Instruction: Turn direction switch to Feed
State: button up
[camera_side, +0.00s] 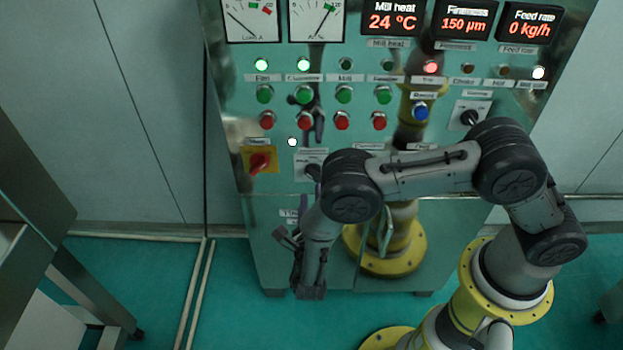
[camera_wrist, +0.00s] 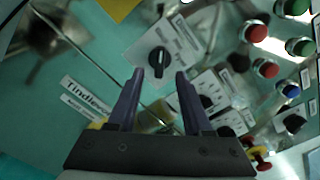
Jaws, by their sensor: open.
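A black rotary knob on a pale plate (camera_wrist: 159,62) lies straight ahead of my fingertips in the wrist view, with its grip bar roughly upright in the picture. I take it for the direction switch, but its label is not readable. In the side view a black knob (camera_side: 313,172) on a pale plate is partly covered by my forearm. My gripper (camera_wrist: 160,76) is open and empty, its two fingers spread below and to either side of the knob, apparently not touching it. In the side view my gripper (camera_side: 288,240) is low in front of the panel, small and dark.
A red rotary switch (camera_side: 259,161) on a yellow plate is left of the covered knob. Green buttons (camera_side: 304,95) and red buttons (camera_side: 305,121) sit above. Another black knob (camera_side: 470,117) is at the right. A grey bench (camera_side: 40,200) stands at the left; floor between is clear.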

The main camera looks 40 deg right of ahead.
aim_at(312, 177)
jog(key=x, duration=0.6)
jog(key=shift+w+d, duration=0.2)
grip_shut()
